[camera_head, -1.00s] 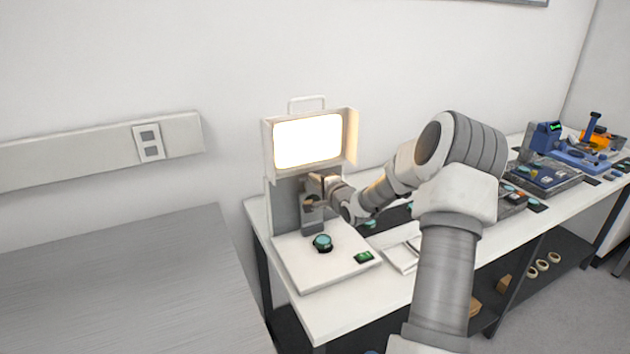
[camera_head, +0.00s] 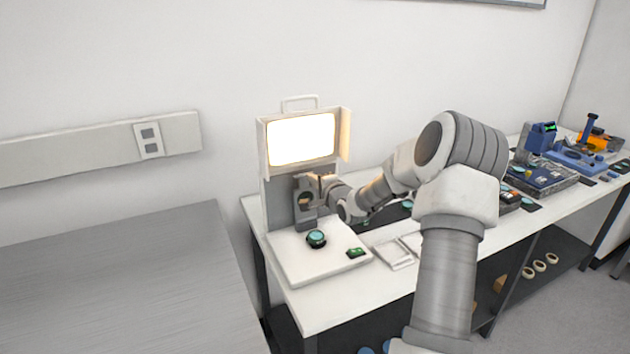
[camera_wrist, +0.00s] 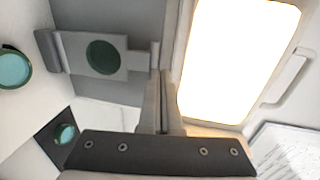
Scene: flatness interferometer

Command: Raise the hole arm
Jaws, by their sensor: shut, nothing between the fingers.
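The flatness interferometer stands on the white bench with a bright lit screen (camera_head: 300,140) on top of its grey column. The hole arm (camera_head: 300,208) is a light grey bar on the column, below the screen. In the wrist view, the hole arm (camera_wrist: 75,50) has a round hole, through which dark green shows. My gripper (camera_wrist: 158,85) is shut and empty beside the end of the hole arm; I cannot tell whether they touch. In the head view, my gripper (camera_head: 321,188) is at the column's right side, partly hidden by my wrist.
A white frame (camera_head: 394,254) lies to the right. Other instruments fill the far bench. A bare grey table (camera_head: 110,275) is at left.

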